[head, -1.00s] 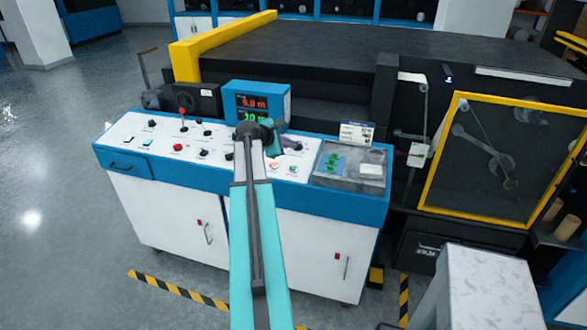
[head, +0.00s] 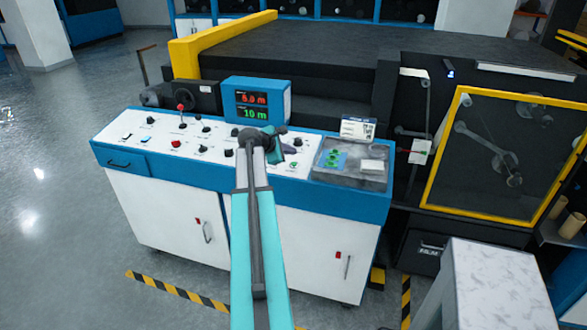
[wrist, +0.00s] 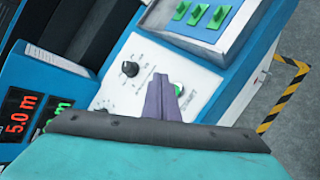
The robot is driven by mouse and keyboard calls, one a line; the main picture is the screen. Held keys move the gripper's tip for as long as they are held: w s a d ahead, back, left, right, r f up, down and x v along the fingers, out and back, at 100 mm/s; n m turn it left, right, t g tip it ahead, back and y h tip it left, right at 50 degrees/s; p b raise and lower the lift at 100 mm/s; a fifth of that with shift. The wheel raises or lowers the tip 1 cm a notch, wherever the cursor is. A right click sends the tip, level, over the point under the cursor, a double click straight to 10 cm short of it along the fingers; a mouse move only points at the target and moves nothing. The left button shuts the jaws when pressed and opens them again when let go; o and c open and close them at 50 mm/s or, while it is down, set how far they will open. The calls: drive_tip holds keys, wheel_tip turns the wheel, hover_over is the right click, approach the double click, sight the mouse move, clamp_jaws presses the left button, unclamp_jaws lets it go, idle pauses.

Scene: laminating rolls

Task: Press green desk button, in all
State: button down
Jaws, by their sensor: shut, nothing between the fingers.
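The green desk button (head: 293,165) is a small round button on the white sloping panel of the desk (head: 225,146), right of my arm in the head view. In the wrist view the green button (wrist: 178,89) shows as a sliver beside and behind my fingers. My gripper (head: 290,149) has grey-purple fingers held together, with nothing between them. In the wrist view my gripper (wrist: 161,82) points over the panel and partly covers the button. I cannot tell whether the fingertips touch it.
A blue display box (head: 256,100) with red and green digits stands behind the panel. A grey tray (head: 350,177) with green switches is at the right. A red button (head: 176,143), black knobs and a red-topped lever (head: 181,108) are at the left.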

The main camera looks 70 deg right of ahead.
sight(294, 164)
drive_tip(key=shift+d+f+b, duration=0.15)
drive_tip(key=shift+f+b, duration=0.15)
drive_tip(key=shift+f, duration=0.5)
drive_tip(key=shift+d+f+b, duration=0.15)
drive_tip(key=shift+f+b, duration=0.1)
drive_tip(key=shift+f, duration=0.5)
